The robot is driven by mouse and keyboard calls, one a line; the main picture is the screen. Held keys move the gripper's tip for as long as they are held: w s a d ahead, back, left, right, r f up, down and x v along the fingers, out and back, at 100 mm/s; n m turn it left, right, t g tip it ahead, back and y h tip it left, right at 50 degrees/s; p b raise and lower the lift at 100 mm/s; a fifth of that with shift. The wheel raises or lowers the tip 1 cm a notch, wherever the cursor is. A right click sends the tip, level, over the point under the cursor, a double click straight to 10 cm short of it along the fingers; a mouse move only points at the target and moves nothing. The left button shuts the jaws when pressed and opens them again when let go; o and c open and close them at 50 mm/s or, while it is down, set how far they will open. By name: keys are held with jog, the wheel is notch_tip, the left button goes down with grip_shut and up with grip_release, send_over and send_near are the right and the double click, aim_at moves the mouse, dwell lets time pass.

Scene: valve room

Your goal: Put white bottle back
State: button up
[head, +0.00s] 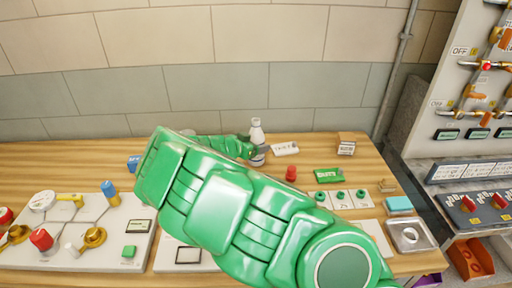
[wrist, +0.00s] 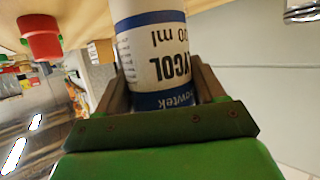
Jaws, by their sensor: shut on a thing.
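The white bottle (head: 257,135) stands upright at the back of the wooden table in the head view. Its lower part is partly hidden by my gripper (head: 250,148). In the wrist view the bottle (wrist: 155,60) shows a white label with dark print and blue bands, and it appears upside down. My gripper (wrist: 168,98) is shut around the bottle, with one finger on each side. Whether the bottle's base touches the table cannot be told.
A red object (head: 291,173) stands just right of the bottle. A white label card (head: 285,148), a small box (head: 346,144) and a green box (head: 328,175) lie further right. A valve panel (head: 75,235) is at left. The wall is close behind the table.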

jog(key=shift+f, duration=0.55)
jog(key=shift+f, duration=0.15)
jog(key=o, duration=1.2)
jog(key=shift+s+a+r, duration=0.2)
jog(key=shift+a+r, duration=0.05)
jog(key=v, duration=1.1)
jog(key=shift+s+r, duration=0.1)
jog(key=shift+s, duration=0.05)
